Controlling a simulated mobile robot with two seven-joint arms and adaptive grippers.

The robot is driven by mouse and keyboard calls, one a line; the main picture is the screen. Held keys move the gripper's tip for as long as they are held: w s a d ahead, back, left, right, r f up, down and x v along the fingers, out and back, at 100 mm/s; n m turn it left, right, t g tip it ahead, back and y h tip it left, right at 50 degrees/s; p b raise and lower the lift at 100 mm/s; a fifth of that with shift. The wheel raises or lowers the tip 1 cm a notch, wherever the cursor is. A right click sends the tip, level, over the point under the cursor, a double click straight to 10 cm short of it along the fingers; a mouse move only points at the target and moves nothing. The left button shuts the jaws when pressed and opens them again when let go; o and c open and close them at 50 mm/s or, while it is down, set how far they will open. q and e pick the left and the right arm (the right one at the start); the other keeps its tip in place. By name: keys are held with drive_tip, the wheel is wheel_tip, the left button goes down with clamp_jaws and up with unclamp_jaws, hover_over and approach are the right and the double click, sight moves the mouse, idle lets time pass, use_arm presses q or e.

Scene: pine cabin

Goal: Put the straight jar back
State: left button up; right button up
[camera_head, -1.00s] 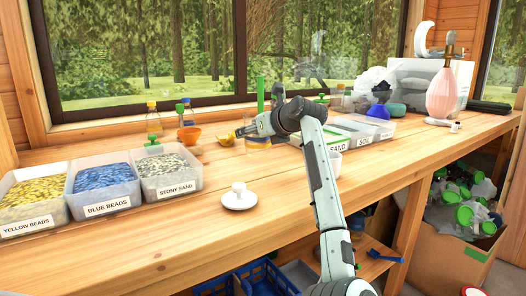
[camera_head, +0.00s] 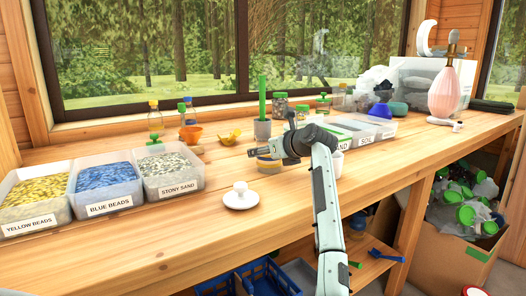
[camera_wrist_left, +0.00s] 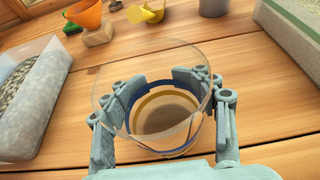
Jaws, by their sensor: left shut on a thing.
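A clear glass jar (camera_wrist_left: 152,96) with a blue band and a yellow band low on it fills the middle of the left wrist view. My left gripper (camera_wrist_left: 160,85) is shut around its sides, and its mouth faces the camera. In the head view the gripper (camera_head: 262,153) is at mid-bench. The jar (camera_head: 268,166) shows just below the fingers, partly hidden by them. I cannot tell whether its base touches the wood. My right gripper is not in view.
Labelled bins of yellow beads, blue beads (camera_head: 105,185) and stony sand (camera_head: 168,172) stand at left. A white lidded dish (camera_head: 241,196) sits in front. Behind are an orange funnel (camera_head: 191,134), a yellow scoop (camera_head: 230,137) and a grey cup (camera_head: 262,130). Sand and soil bins stand right.

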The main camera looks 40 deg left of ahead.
use_arm(q)
drive_tip(key=o, duration=1.3)
drive_tip(key=shift+o, duration=1)
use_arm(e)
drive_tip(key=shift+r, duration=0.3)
use_arm(q)
drive_tip(key=shift+r, duration=0.15)
drive_tip(key=shift+d, duration=0.25)
drive_tip(key=v, duration=0.3)
drive_tip(key=shift+s+r, duration=0.1)
drive_tip(key=v, duration=0.8)
drive_tip(key=shift+s+d+b, duration=0.1)
drive_tip(key=shift+d+b, duration=0.05)
drive_tip(key=shift+b, duration=0.25)
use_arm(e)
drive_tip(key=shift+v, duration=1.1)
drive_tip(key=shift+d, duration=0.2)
